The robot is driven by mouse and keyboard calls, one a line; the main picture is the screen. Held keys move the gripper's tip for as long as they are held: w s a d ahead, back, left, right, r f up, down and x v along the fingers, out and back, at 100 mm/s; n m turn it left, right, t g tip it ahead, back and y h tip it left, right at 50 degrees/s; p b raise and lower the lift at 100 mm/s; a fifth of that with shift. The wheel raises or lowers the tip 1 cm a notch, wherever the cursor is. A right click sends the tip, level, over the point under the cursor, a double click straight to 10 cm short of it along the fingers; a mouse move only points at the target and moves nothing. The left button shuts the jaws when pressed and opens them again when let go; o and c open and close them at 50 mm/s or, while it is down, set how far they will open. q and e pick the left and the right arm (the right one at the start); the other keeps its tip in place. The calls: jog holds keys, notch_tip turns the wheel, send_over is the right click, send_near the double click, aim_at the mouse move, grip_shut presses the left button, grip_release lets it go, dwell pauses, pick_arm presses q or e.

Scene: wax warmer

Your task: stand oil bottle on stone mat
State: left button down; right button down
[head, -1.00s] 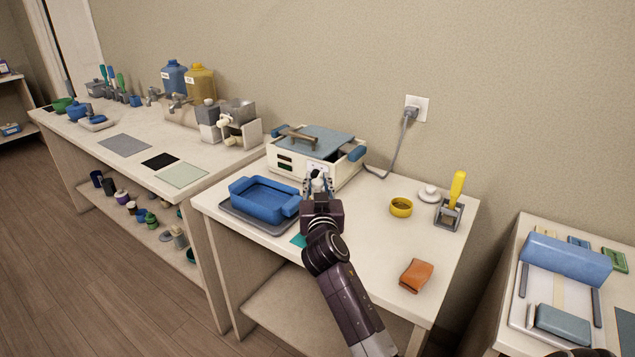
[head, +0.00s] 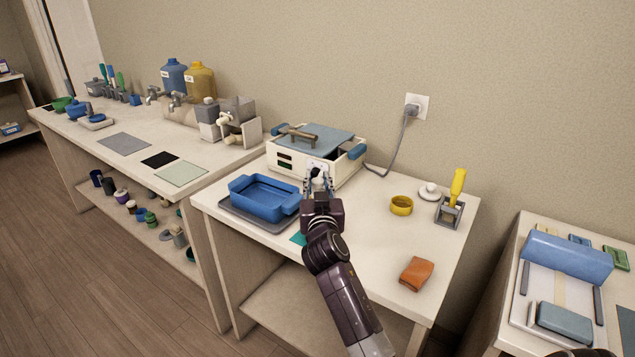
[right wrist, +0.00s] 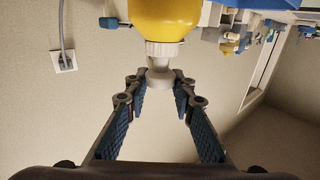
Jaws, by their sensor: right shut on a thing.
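My right gripper (head: 318,182) is over the middle table, in front of the white warmer. In the right wrist view its fingers (right wrist: 159,82) are shut on the pale cap of a yellow bottle (right wrist: 165,18) with a white collar. That view is upside down, so the bottle hangs cap up, roughly upright. In the head view my gripper hides most of the bottle. On the left counter lie a grey mat (head: 124,144), a black mat (head: 160,160) and a pale green mat (head: 181,174). I cannot tell which is stone. My left gripper is not in view.
A blue tray (head: 262,212) stands left of my gripper and the warmer (head: 295,160) behind it. A yellow ring (head: 401,205), an orange block (head: 416,274) and a yellow-handled tool (head: 457,184) are to the right. The mats look bare.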

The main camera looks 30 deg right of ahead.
jog(key=shift+f+b, duration=0.6)
jog(key=shift+b, duration=0.05)
dwell(1.0)
jog(key=c, duration=1.6)
grip_release()
jog(key=shift+f, duration=0.1)
jog(key=shift+p+v, duration=0.55)
jog(key=shift+v, duration=3.45)
